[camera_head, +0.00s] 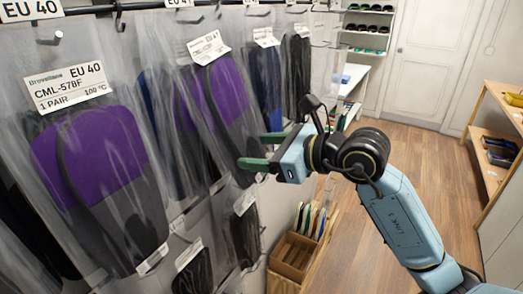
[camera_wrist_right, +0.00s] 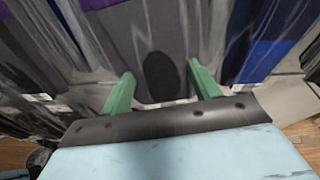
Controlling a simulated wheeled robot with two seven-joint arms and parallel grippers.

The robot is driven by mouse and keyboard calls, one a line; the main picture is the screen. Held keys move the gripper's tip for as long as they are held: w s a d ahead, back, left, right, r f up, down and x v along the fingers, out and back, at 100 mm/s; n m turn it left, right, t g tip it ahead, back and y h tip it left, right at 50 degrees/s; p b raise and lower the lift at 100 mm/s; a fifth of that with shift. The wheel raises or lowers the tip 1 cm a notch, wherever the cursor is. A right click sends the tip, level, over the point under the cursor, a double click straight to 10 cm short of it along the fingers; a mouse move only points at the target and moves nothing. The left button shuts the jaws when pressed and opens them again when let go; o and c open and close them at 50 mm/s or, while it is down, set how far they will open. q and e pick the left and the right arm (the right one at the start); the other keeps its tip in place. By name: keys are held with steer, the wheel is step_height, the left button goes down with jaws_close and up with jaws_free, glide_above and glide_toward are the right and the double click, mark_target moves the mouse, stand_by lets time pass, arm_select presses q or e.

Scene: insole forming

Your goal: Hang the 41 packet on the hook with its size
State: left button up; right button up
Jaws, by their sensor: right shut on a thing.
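A clear packet with purple and grey insoles (camera_head: 225,88) and a white label that seems to read 41 (camera_head: 209,47) hangs upright in front of the rack. My right gripper (camera_head: 251,150) has its green fingers at the lower right part of this packet. In the right wrist view the fingers (camera_wrist_right: 160,75) stand on either side of grey packet material (camera_wrist_right: 125,45), shut on it. A size sign (camera_head: 178,3) above is cut off by the top edge. I cannot tell whether the packet's top is on a hook. My left gripper is out of view.
A large EU 40 packet (camera_head: 90,165) hangs at the left, near a bare hook tip (camera_head: 56,38). Blue and dark packets (camera_head: 264,75) hang close behind. Below are smaller packets and a wooden box (camera_head: 290,258). The wooden floor (camera_head: 400,150) at the right is clear.

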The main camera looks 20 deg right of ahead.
steer(key=o, duration=1.1)
